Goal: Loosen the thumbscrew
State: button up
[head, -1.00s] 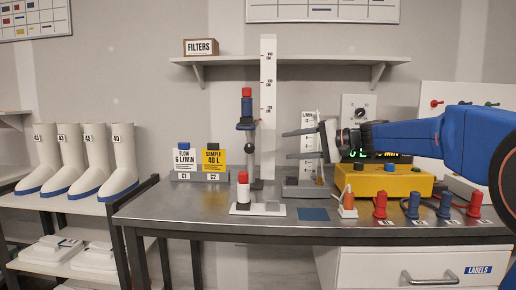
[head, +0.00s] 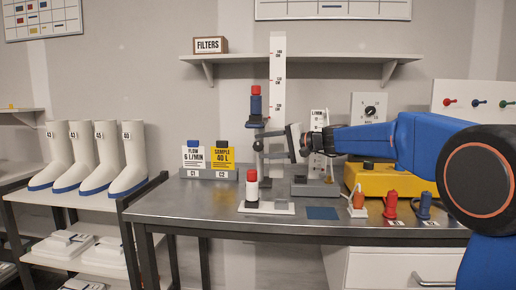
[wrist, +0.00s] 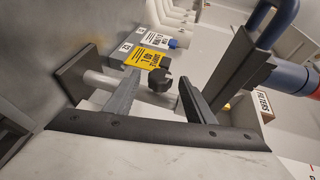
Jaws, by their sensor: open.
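The thumbscrew appears to be the small black knob (head: 258,146) on the upright stand, below the blue cylinder with a red cap (head: 256,103). In the wrist view, the black knob (wrist: 159,86) appears between the two finger ends. My gripper (head: 267,145) is open and reaches in from the right at the knob's height. Its grey fingers also show in the wrist view (wrist: 157,80), spread apart with a gap on both sides of the knob. I cannot tell whether the tips are level with the knob or short of it.
A white and red bottle (head: 251,189) stands on the stand's base below. A tall white scale (head: 277,75) rises behind. Two sample cards (head: 208,173) are at the left. A yellow box (head: 385,181) and colored plugs (head: 391,205) are at the right. The left bench front is clear.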

aim_at(258, 147)
jog(key=shift+x, duration=1.6)
jog(key=c, duration=1.1)
jog(key=shift+o, duration=0.2)
jog(key=shift+f+n+g+h, duration=0.1)
jog(key=shift+n+g+h, duration=0.3)
jog(key=shift+h, duration=1.1)
